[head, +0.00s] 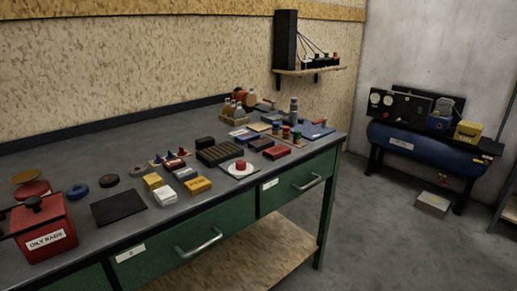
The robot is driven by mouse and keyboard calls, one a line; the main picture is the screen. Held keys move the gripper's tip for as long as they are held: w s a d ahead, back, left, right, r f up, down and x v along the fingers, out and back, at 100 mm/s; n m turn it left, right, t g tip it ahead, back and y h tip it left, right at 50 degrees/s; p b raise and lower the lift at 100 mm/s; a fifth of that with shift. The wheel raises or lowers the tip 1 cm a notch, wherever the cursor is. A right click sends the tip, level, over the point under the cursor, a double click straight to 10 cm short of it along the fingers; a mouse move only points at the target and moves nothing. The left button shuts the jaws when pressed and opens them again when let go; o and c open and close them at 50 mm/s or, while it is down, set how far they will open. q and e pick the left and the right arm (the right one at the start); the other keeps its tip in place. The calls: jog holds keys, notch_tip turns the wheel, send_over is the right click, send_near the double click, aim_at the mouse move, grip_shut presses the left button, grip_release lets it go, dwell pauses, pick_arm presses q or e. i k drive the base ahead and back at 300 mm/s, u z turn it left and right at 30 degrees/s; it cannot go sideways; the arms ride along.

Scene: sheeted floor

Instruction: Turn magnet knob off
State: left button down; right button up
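A red round knob (240,165) stands on a white square plate (233,173) near the front edge of the workbench, right of the middle. It may be the magnet knob, but no label on it is readable and its on or off setting cannot be told. Neither of my grippers shows in the head view.
The grey bench top (155,143) holds a red OILY RAGS can (44,243), a black flat pad (119,207), yellow boxes (197,184), a dark slotted block (219,153) and a blue mat (318,131). Green drawers (290,186) are below.

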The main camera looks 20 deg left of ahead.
aim_at(240, 164)
jog(key=u, duration=0.6)
jog(key=i, duration=0.9)
jog(key=u, duration=0.75)
